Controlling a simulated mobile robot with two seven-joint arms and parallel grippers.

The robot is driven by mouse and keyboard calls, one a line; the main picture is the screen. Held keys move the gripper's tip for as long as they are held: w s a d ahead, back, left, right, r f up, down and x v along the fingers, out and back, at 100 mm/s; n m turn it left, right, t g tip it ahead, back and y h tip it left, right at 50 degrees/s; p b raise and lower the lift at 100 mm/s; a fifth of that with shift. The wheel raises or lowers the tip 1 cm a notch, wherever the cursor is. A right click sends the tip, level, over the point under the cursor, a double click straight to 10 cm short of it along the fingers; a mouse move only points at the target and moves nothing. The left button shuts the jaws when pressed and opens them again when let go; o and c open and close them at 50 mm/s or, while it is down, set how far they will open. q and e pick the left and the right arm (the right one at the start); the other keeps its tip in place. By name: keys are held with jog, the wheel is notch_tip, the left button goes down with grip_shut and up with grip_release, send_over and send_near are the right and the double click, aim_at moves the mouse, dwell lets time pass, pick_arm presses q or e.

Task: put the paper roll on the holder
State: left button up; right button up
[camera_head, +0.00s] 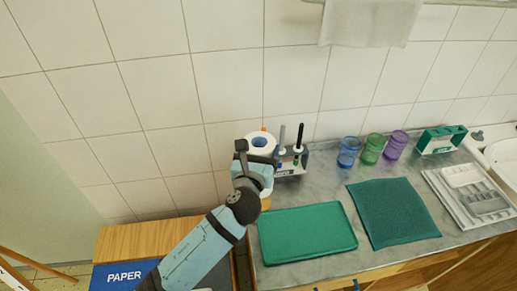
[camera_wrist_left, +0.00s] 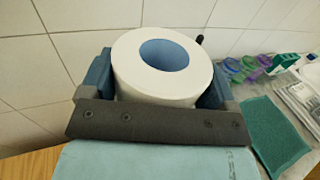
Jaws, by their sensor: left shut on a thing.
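The paper roll (camera_head: 261,143) is white with a blue inner core, and it stands upright with its open end up. It also shows large in the left wrist view (camera_wrist_left: 135,72), between the two fingers. My left gripper (camera_head: 256,160) is shut on the roll, near the wall at the counter's left end. A small orange tip (camera_head: 263,129) shows just behind the roll, and a light wooden piece (camera_head: 265,203) shows below the gripper. These may be parts of the holder, but the roll and my arm hide most of it. My right gripper is not in view.
A rack with brushes (camera_head: 291,162) stands close to the roll's right. Blue, green and purple cups (camera_head: 373,149) stand along the wall. A green tray (camera_head: 306,233), a green mat (camera_head: 393,212) and a white tray (camera_head: 460,200) lie on the counter. A blue PAPER bin (camera_head: 124,275) is at lower left.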

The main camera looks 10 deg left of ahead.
pick_arm(q)
jog(key=shift+f+b, duration=0.45)
jog(key=shift+f, duration=0.7)
jog(key=shift+f+b, duration=1.85)
jog(key=shift+f, duration=0.85)
jog(key=o, duration=1.1)
jog(key=shift+r, duration=0.1)
